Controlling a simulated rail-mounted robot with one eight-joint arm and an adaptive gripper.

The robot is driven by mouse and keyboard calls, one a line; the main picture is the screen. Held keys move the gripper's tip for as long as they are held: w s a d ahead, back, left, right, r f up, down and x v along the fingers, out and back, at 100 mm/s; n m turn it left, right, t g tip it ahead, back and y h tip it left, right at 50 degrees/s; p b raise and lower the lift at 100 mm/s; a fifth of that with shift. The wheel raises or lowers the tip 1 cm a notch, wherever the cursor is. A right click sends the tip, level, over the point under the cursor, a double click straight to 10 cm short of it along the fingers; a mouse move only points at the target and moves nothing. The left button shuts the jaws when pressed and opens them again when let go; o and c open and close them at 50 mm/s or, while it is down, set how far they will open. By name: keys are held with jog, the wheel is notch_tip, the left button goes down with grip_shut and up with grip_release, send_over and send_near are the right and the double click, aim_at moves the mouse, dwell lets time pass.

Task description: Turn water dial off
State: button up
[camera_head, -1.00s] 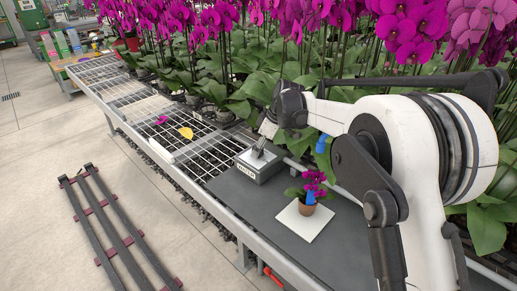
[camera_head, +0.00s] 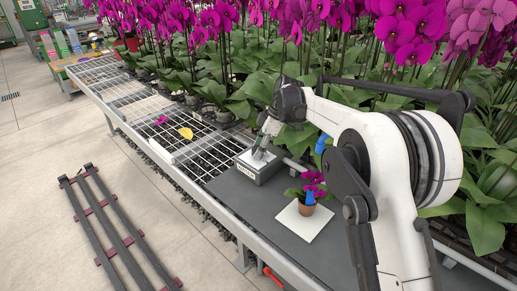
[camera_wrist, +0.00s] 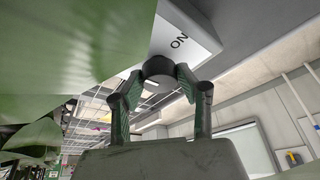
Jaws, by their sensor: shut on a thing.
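The water control box (camera_head: 262,173) is a small grey block with a pale top and a label on its front. It stands on the dark grey end of the bench. My gripper (camera_head: 260,151) reaches down to its top. In the wrist view, the dial (camera_wrist: 159,67) is a dark round knob on the box's white face (camera_wrist: 190,28). My gripper's two fingers (camera_wrist: 160,78) are shut on the dial, one on each side. The dial's pointer and exact setting cannot be made out.
A small potted orchid (camera_head: 308,197) stands on a white square mat (camera_head: 299,222) to the right of the box. Large orchid leaves crowd behind my arm and fill the wrist view's left. A yellow leaf (camera_head: 185,133) and a magenta petal (camera_head: 161,120) lie on the wire bench.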

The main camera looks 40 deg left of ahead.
jog(key=o, duration=1.1)
jog(key=shift+o, duration=0.2)
jog(key=v, duration=1.2)
jog(key=shift+s+a, duration=0.1)
